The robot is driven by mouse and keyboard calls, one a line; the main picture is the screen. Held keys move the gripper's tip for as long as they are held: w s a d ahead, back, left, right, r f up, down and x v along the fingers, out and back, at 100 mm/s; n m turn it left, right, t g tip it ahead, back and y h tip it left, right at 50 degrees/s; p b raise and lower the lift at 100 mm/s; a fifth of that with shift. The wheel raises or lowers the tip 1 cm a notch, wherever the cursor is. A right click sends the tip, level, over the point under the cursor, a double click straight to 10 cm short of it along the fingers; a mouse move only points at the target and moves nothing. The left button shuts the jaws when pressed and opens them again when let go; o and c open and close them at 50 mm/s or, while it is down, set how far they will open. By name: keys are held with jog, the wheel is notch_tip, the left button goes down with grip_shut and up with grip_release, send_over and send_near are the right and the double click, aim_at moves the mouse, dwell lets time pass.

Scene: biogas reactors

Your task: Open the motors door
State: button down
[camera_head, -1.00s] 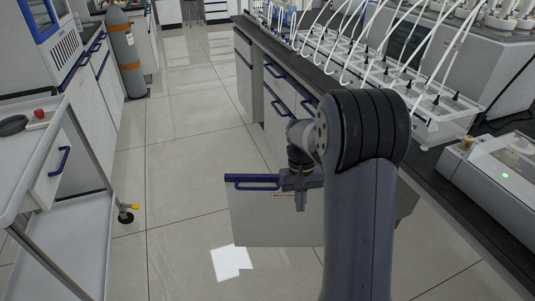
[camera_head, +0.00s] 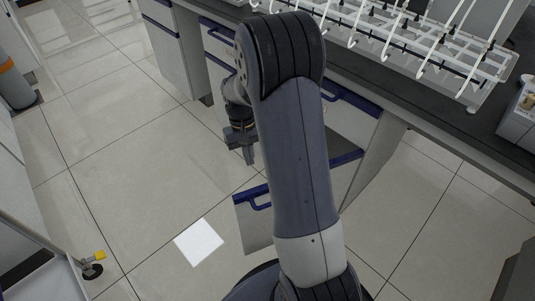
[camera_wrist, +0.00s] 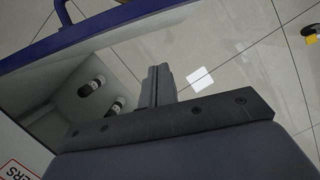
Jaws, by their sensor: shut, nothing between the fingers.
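In the wrist view my gripper (camera_wrist: 158,70) points over the floor. A label ending in "ERS" (camera_wrist: 14,170) shows at the lower left.
The bench (camera_head: 420,100) with a white rack of tubes (camera_head: 440,55) runs along the right. A trolley foot with a yellow tab (camera_head: 94,262) is at lower left. A gas cylinder (camera_head: 14,82) stands farther left. Open floor with a white square (camera_head: 199,242) lies between.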

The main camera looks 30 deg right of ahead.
jog(key=s+f+b, duration=0.1)
jog(key=s+f, duration=0.3)
jog(key=s, duration=0.1)
jog(key=shift+a+f+b, duration=0.15)
jog(key=shift+f+b, duration=0.15)
jog(key=shift+s, duration=0.1)
